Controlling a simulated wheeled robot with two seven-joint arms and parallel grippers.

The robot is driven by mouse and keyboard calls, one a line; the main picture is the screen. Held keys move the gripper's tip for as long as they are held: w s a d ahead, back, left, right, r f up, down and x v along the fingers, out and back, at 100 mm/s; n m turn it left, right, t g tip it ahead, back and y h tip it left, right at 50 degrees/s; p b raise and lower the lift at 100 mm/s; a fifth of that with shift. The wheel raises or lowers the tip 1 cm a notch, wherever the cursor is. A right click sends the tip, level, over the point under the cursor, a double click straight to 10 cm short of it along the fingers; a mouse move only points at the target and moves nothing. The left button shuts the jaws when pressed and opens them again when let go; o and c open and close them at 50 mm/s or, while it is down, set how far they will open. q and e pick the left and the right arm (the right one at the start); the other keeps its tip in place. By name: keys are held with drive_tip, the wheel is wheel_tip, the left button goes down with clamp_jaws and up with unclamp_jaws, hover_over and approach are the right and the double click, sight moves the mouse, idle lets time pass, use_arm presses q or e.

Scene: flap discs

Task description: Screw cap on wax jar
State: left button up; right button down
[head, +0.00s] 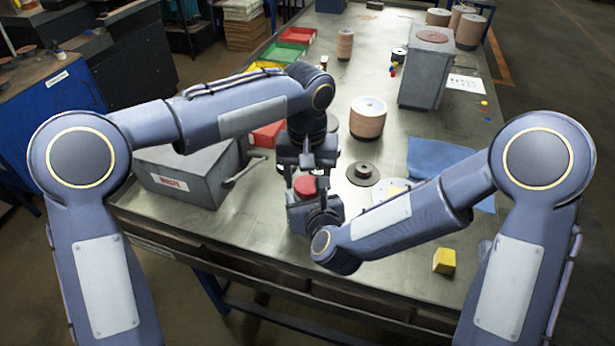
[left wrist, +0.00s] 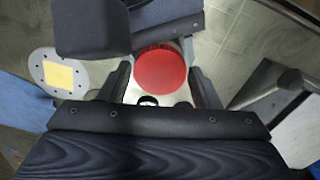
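A round red cap (head: 306,186) sits under my left gripper (head: 306,174), near the table's front edge. In the left wrist view the red cap (left wrist: 160,74) fills the gap between the two fingers of my left gripper (left wrist: 160,82), one on each side. The fingers look closed onto its rim. My right gripper (head: 318,208) is just below and in front of the cap, at jar height. It also shows as dark blocks above the cap in the left wrist view (left wrist: 150,22). The wax jar is largely hidden by the grippers, so its grip and the cap's seating are unclear.
A grey metal box (head: 185,178) with a handle stands left. A grey disc with a yellow square (head: 392,190), a dark flap disc (head: 362,173) and a blue cloth (head: 435,158) lie right. A yellow block (head: 444,261) is near the front edge. Disc stacks (head: 367,118) stand behind.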

use_arm(q)
drive_tip(key=shift+o, duration=1.2)
drive_tip(key=shift+r, duration=2.3)
drive_tip(key=shift+c, duration=0.4)
drive_tip(key=r+n, duration=0.2)
drive_tip(key=n, duration=0.2)
drive_tip(key=r+n, duration=0.1)
drive_tip(key=n, duration=0.1)
drive_tip(key=shift+r, duration=0.25)
drive_tip(key=shift+f, duration=4.05)
